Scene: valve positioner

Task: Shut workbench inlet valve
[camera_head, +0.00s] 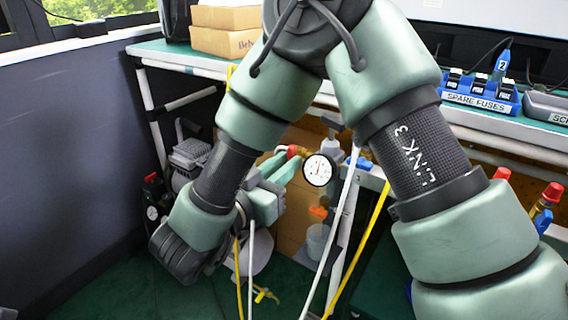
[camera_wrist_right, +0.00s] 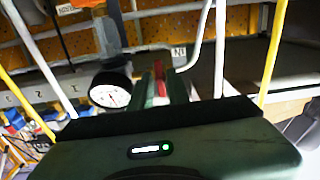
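The inlet valve has a red handle (camera_head: 292,151) on a brass fitting, just left of a round white pressure gauge (camera_head: 318,170) under the workbench. My right gripper (camera_head: 287,161) reaches it from the lower left, its two green fingers close together at the handle. In the right wrist view, the red handle (camera_wrist_right: 159,76) stands between the fingertips (camera_wrist_right: 163,88) and fills the narrow gap. The gauge (camera_wrist_right: 110,92) is just left of them. The handle's lower part is hidden by the fingers. My left gripper is not in view.
White and yellow hoses (camera_head: 343,225) hang right of the gripper. A grey machine (camera_head: 190,153) stands left behind my wrist. The workbench top (camera_head: 185,52) carries cardboard boxes (camera_head: 225,42) and a blue spare fuses rack (camera_head: 480,92). Other red-topped fittings (camera_head: 547,196) are at right.

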